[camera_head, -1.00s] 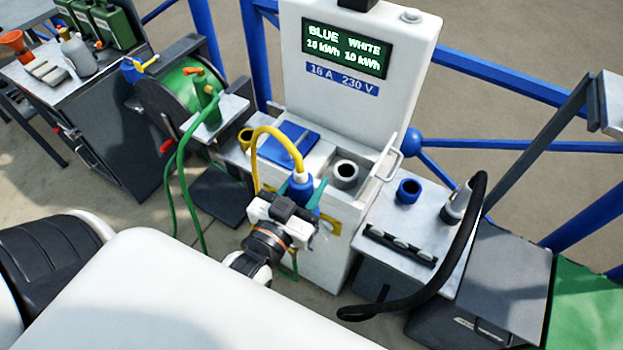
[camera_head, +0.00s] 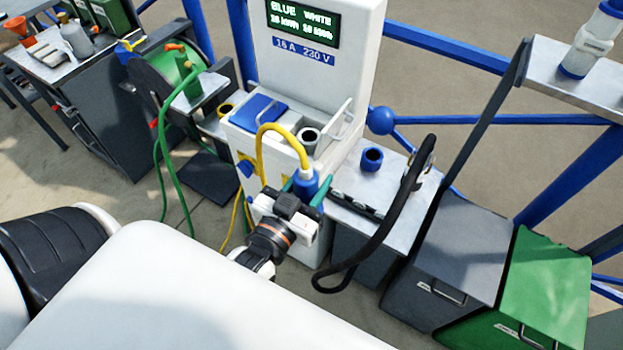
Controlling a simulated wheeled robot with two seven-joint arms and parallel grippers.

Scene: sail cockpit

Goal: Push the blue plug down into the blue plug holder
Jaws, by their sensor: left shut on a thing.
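The blue plug (camera_head: 307,184) with its yellow cable (camera_head: 283,129) is held in my left gripper (camera_head: 303,191), which is shut on it. The plug looks upright, cable end up; its lower end is hidden by the gripper. The blue plug holder (camera_head: 372,158) is a blue ring with a dark opening, standing empty on the metal side table. It is to the right of and beyond the plug, clearly apart from it. My right gripper is not in view.
The white power pedestal (camera_head: 318,84) stands behind, with a blue lid (camera_head: 258,110) and a grey socket (camera_head: 309,139). A black cable (camera_head: 386,226) arches over the side table (camera_head: 392,186), right of the holder. Grey (camera_head: 448,245) and green (camera_head: 545,285) boxes stand at right.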

